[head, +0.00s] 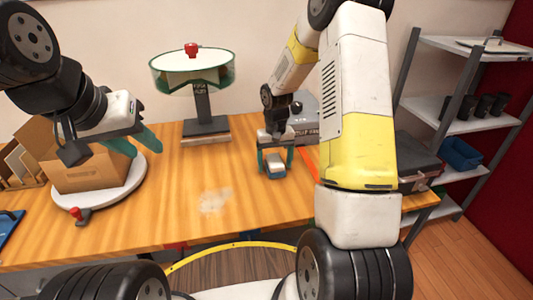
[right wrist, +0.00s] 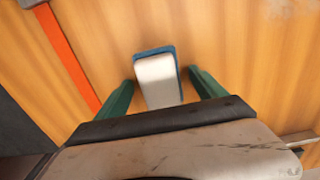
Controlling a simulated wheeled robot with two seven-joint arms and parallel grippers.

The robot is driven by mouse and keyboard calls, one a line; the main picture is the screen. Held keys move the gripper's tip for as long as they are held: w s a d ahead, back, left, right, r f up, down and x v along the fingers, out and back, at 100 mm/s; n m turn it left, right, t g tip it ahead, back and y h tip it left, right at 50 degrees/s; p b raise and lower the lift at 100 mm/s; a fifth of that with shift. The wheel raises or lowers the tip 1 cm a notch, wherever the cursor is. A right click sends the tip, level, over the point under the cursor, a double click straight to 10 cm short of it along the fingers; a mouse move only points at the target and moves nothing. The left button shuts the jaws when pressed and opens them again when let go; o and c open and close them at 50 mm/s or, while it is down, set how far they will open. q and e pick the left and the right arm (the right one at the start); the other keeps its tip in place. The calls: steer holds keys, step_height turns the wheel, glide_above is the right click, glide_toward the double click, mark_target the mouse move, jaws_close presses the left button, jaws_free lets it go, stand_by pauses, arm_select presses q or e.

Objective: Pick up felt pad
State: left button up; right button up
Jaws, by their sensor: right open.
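The felt pad (head: 275,168) is a small block with a pale body and a blue edge, lying on the wooden table (head: 230,225). In the right wrist view the felt pad (right wrist: 157,82) sits between the green fingers of my right gripper (right wrist: 162,90). In the head view my right gripper (head: 275,163) is over the pad, its fingers on either side and apart from it. It is open.
The box stands on a round white turntable (head: 130,182) with a red knob. A machine with a round top (head: 192,68) stands behind. An orange strip (right wrist: 68,55) runs left of the pad in the wrist view. A pale powdery patch (head: 213,201) marks the table front.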

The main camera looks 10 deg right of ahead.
mark_target(274, 160)
steer(key=shift+c, duration=0.2)
steer(key=c, duration=1.4)
steer(key=shift+c, duration=0.2)
steer(key=shift+r, duration=0.9)
step_height(274, 160, up, 2)
steer(key=shift+s+a+r, duration=0.1)
steer(key=shift+s, duration=0.05)
steer(key=s+a, duration=0.2)
steer(key=s, duration=0.2)
steer(key=s+a, duration=0.2)
steer(key=s, duration=0.3)
steer(key=s+a+r, duration=0.1)
steer(key=s+a, duration=0.1)
steer(key=s, duration=0.3)
steer(key=shift+s+a, duration=0.15)
steer(key=shift+a, duration=0.05)
